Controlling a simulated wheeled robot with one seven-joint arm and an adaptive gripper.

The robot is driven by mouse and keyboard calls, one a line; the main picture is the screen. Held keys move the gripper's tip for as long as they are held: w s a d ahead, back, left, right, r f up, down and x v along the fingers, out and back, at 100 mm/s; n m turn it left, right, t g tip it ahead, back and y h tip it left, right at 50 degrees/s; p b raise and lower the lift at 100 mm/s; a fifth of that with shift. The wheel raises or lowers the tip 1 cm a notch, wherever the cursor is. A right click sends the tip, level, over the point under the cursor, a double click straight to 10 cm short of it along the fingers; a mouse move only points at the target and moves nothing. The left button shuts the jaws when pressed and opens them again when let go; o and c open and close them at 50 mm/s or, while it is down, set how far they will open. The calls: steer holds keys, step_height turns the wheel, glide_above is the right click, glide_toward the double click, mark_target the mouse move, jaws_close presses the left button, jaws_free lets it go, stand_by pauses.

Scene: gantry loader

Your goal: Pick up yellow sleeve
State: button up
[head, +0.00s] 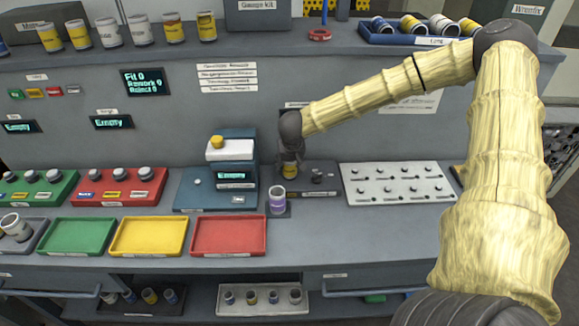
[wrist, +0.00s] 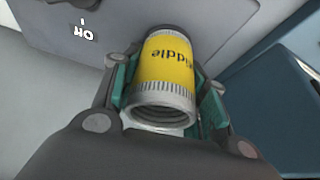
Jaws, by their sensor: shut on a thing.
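The yellow sleeve (wrist: 168,62) is a short grey cylinder with a yellow band bearing black lettering that seems to read "Middle". My gripper (wrist: 165,100) is shut on it, with teal pads on both sides; the sleeve's open threaded end faces the wrist camera. In the head view my gripper (head: 290,158) points down at the dark fixture (head: 322,193) right of the blue gauge station, with the yellow sleeve (head: 290,171) at its tips. I cannot tell whether the sleeve touches the fixture.
A purple-banded sleeve (head: 277,200) stands just in front. The gauge station (head: 232,185) is close left, and a white pegged plate (head: 396,184) lies right. Green (head: 76,237), yellow (head: 148,237) and red (head: 229,236) trays sit empty along the front. More sleeves stand on the upper shelf.

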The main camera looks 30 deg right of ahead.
steer(key=shift+r, duration=0.1)
steer(key=shift+r+b, duration=0.35)
steer(key=shift+r, duration=0.5)
steer(key=shift+s+r+b, duration=0.1)
steer(key=shift+r+b, duration=0.2)
steer(key=shift+r, duration=0.6)
steer(key=s+a+r+b, duration=0.1)
steer(key=s+a+b, duration=0.1)
steer(key=s, duration=1.3)
steer(key=shift+s+a+r, duration=0.15)
steer(key=shift+s+a, duration=0.1)
steer(key=shift+a, duration=0.15)
steer(key=shift+r, duration=0.1)
steer(key=shift+r+p, duration=0.5)
steer(key=shift+p, duration=0.2)
steer(key=shift+r+p, duration=1.2)
steer(key=shift+p, duration=0.45)
steer(key=shift+r+p, duration=0.35)
steer(key=shift+p, duration=0.15)
